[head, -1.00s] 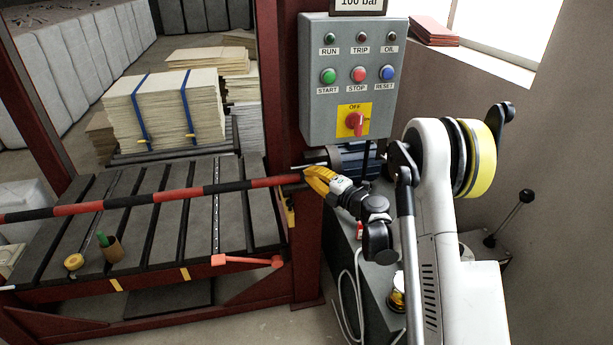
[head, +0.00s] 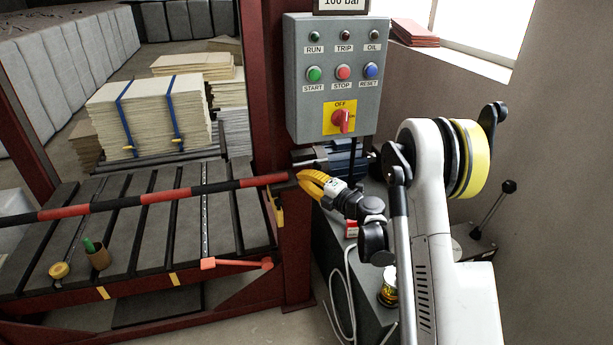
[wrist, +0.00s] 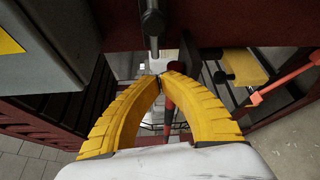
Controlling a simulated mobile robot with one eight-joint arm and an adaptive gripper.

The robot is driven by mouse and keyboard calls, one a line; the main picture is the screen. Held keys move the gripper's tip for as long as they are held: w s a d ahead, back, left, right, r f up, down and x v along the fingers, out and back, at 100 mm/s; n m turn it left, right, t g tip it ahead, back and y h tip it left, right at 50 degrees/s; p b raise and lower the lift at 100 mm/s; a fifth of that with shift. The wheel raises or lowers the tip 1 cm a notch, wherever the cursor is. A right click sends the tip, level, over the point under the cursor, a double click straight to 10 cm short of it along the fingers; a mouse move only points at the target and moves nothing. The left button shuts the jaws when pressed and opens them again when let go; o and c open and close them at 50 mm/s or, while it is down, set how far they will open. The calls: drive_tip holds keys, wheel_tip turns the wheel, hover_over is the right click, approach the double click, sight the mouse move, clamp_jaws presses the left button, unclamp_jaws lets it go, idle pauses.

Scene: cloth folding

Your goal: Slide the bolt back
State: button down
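The bolt appears to be the grey metal rod with a dark knob (wrist: 152,22) at the top of the wrist view, by the dark red post. My gripper (wrist: 161,74) has yellow curved fingers with their tips drawn together just below the lower end of this rod. I cannot tell whether the tips touch it or hold anything. In the head view my gripper (head: 299,176) is at the right end of the red and black barrier bar (head: 160,196), in front of the post. The bolt is hard to make out there.
A grey control box (head: 322,100) with buttons and a red switch hangs above my gripper. A slotted press table (head: 150,235) lies left, with a yellow tape roll (head: 59,270), a cup (head: 98,257) and an orange-red handle (head: 238,263).

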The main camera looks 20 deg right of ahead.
drive_tip(key=p+v, duration=0.1)
drive_tip(key=v, duration=0.7)
drive_tip(key=shift+d+p, duration=0.25)
drive_tip(key=shift+p, duration=0.15)
drive_tip(key=shift+w, duration=0.1)
drive_tip(key=shift+r, duration=0.15)
